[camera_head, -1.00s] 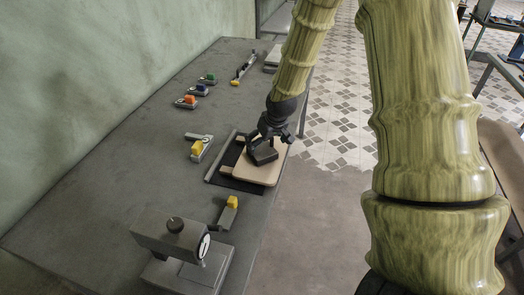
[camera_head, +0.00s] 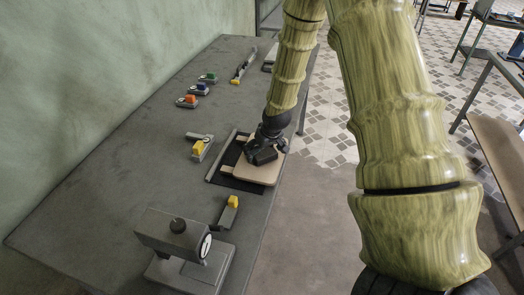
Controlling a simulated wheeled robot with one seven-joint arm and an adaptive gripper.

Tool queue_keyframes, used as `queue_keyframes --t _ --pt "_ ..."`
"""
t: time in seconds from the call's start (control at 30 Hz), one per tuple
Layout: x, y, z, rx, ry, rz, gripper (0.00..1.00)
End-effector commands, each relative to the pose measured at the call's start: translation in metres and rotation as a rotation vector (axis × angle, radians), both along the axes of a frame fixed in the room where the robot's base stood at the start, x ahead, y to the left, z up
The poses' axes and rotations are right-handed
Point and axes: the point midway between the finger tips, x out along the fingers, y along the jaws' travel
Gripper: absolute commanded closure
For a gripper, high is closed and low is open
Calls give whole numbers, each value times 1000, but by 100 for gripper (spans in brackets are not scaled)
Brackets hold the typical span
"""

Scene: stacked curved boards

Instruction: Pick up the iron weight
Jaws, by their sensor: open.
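The iron weight (camera_head: 262,157) is a small dark block lying on top of the pale stacked boards (camera_head: 258,177). My gripper (camera_head: 266,147) is open and points down right over the weight, with its fingers close around or beside it. The gripper hides part of the weight, and I cannot tell whether the fingers touch it.
Yellow-and-grey tools (camera_head: 199,148) (camera_head: 229,211) lie nearby. A grey dial gauge stand (camera_head: 172,240) is at the front. Small coloured blocks (camera_head: 188,101) sit further back. The table's left side (camera_head: 110,170) is clear.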

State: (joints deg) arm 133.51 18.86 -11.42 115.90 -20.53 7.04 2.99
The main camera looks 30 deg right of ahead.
Motion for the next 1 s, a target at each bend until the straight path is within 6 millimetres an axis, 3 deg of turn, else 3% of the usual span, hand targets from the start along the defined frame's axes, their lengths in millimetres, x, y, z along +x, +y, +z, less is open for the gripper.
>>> queue_keyframes --t 0.13,0.57,1.0 --pt "0 0 0 0 0 0 2" --pt "1 0 1 0 -2 0 80" --pt "1 0 8 0 -3 0 81"
